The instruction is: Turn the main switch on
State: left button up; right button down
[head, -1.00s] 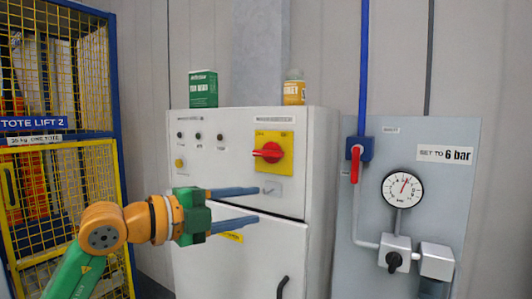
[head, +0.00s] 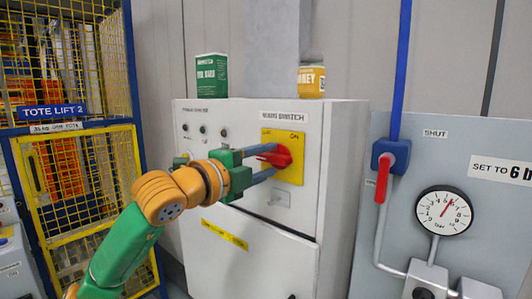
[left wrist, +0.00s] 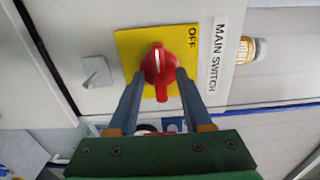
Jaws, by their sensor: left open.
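The main switch (head: 283,156) is a red rotary handle on a yellow plate (head: 293,175) on the light grey cabinet, under a "MAIN SWITCH" label. Its handle lies horizontal and points left in the head view. In the left wrist view the red handle (left wrist: 159,70) has a white line, and "OFF" is readable on the plate; fingers cover part of the plate. My left gripper (head: 272,161) is open, with one blue finger above and one below the handle; I cannot tell whether they touch it. My right gripper is not in view.
The cabinet (head: 345,150) carries a green box (head: 212,76) and a yellow-labelled container (head: 311,82) on top. A panel with a red-handled valve (head: 382,180) and gauge (head: 444,212) stands right. A yellow mesh cage (head: 75,190) stands left.

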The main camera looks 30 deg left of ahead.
pick_arm(q)
jog(key=shift+w+f, duration=0.1)
jog(key=shift+w, duration=0.1)
jog(key=shift+s, duration=0.3)
grip_shut()
jog(key=m+b, duration=0.1)
jog(key=m, duration=0.2)
jog(key=shift+m, duration=0.4)
jog(key=m, duration=0.4)
jog(key=shift+m+b, duration=0.3)
jog(key=m, duration=0.4)
jog(key=shift+m, duration=0.3)
jog(key=m, duration=0.4)
jog(key=shift+m, duration=0.6)
